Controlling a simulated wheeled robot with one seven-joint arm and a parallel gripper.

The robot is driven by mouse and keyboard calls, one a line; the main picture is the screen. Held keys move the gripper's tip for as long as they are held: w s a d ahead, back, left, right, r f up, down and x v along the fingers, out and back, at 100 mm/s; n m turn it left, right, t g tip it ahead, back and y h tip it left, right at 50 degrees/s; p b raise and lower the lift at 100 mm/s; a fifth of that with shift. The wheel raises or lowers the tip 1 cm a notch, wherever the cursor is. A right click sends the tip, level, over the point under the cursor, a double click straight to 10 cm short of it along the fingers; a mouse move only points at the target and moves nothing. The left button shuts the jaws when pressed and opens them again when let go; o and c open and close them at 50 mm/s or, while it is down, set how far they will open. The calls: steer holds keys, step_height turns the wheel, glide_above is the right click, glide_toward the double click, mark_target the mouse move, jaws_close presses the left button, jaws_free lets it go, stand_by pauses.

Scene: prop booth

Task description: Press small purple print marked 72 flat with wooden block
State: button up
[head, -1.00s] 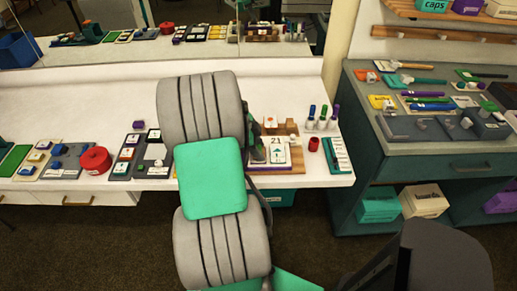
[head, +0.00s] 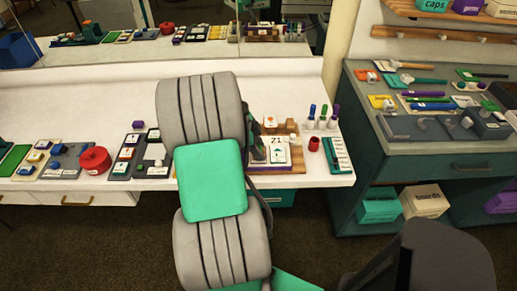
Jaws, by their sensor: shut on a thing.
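My arm covers the middle of the long white table. Part of my gripper (head: 257,151) shows beside the arm, low at the left of a wooden board (head: 283,169). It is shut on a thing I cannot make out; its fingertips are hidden. A white card marked 21 (head: 278,152) with a green mark lies on the board, just right of my gripper. A small tan block (head: 291,127) stands behind the card, beside a small white print with a red mark (head: 270,122). I cannot make out a purple print marked 72; the arm may hide it.
Several coloured tubes (head: 322,119) stand at the back right, near a red cup (head: 314,144) and a green-and-white strip (head: 337,155). A red round container (head: 95,160) and trays of stamps lie left. The white table (head: 90,108) is clear behind them.

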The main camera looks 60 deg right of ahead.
steer(key=shift+a+f, duration=0.1)
stand_by(0.4)
steer(key=shift+s+a+r+p, duration=0.15)
steer(key=shift+r+p, duration=0.55)
steer(key=shift+r, duration=0.8)
steer(key=shift+a+r+p, duration=0.15)
steer(key=shift+r+p, duration=0.55)
steer(key=shift+r, duration=0.8)
